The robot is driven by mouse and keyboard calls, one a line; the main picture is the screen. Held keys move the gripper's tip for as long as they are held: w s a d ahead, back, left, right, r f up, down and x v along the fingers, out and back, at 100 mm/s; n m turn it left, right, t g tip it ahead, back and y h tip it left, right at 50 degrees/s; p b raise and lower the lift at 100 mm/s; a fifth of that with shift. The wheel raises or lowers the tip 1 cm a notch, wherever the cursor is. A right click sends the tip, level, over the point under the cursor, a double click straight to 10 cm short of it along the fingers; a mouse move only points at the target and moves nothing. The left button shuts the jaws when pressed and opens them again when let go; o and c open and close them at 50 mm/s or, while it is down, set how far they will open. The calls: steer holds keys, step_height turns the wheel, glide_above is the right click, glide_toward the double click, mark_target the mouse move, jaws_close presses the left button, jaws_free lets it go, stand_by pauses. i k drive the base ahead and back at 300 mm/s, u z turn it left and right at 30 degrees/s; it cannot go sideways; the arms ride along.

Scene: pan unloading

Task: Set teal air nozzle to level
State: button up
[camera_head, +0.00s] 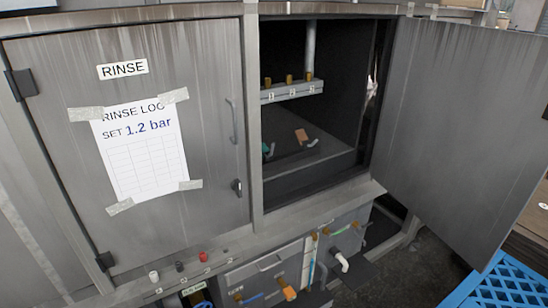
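A small teal piece (266,148), which looks like the teal air nozzle, sits low at the left inside the open cabinet compartment (310,170). The left door frame is close beside it. A short pale grey tip (271,151) shows right next to it. The teal piece is too small and dark to tell its tilt. To its right is an orange-brown piece (301,135) with a pale bent tip (312,143). My gripper is not in view.
The right cabinet door (465,125) stands wide open. The left door (130,130), labelled RINSE with a "SET 1.2 bar" log sheet (143,148), is shut. A rail (292,93) with brass fittings crosses the compartment above the nozzles. A blue crate (505,285) stands lower right.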

mark_target(267, 155)
steer(key=z, duration=0.05)
steer(key=i, duration=0.25)
steer(key=z, duration=1.05)
steer(key=k, duration=0.15)
steer(key=u, duration=3.15)
steer(key=i, duration=0.35)
steer(key=u, duration=0.1)
